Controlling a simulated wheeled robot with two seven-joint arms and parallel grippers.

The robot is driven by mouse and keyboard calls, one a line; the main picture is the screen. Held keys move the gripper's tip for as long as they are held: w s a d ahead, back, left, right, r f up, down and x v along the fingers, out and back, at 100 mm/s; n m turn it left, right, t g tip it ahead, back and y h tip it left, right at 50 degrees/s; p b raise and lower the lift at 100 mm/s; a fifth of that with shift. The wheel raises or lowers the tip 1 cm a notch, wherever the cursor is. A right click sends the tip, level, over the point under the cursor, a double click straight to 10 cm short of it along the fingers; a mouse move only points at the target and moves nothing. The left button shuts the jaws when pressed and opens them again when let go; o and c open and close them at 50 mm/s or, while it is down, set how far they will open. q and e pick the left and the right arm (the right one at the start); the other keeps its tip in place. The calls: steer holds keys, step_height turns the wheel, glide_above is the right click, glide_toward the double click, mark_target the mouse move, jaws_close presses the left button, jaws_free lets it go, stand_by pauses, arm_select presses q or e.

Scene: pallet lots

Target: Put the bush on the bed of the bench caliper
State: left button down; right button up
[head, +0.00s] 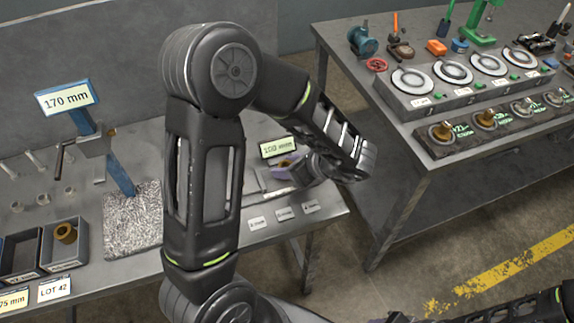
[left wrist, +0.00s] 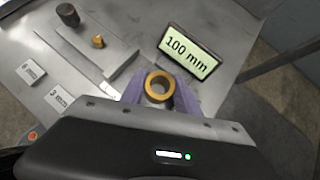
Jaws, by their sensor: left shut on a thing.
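The bush, a brass-coloured ring (left wrist: 159,86), is held between the purple fingers of my left gripper (left wrist: 160,98) in the left wrist view, its hole facing the camera. In the head view the left gripper (head: 288,163) is over the right end of the left bench, partly hidden by my arm. A grey bar (left wrist: 123,72) and a long thin strip (left wrist: 72,60) lie by the 100 mm display (left wrist: 191,50); they look like the bench caliper. Whether the bush touches its bed cannot be told. My right arm is at the lower right; its gripper is not clearly shown.
A small brass piece (left wrist: 99,41) and a dark cylinder (left wrist: 68,15) stand beyond the bar. Another brass bush (head: 66,233) is in a bin at the left. A granite-like plate (head: 133,218) bears a blue stand. A second bench (head: 400,190) with fixtures stands right.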

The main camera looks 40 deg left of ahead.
arm_select(q)
steer(key=shift+f, duration=0.2)
steer(key=c, duration=1.2)
jaws_free()
steer(key=shift+o, duration=0.2)
steer(key=shift+r, duration=0.15)
steer(key=shift+r, duration=0.15)
steer(key=shift+d+r, duration=0.15)
steer(key=shift+d, duration=0.1)
steer(key=v, duration=0.6)
steer(key=shift+d+r+b, duration=0.15)
steer(key=shift+d+b, duration=0.05)
steer(key=shift+b, duration=0.1)
steer(key=p+v, duration=0.2)
steer(key=v, duration=0.3)
steer(key=shift+a, duration=0.1)
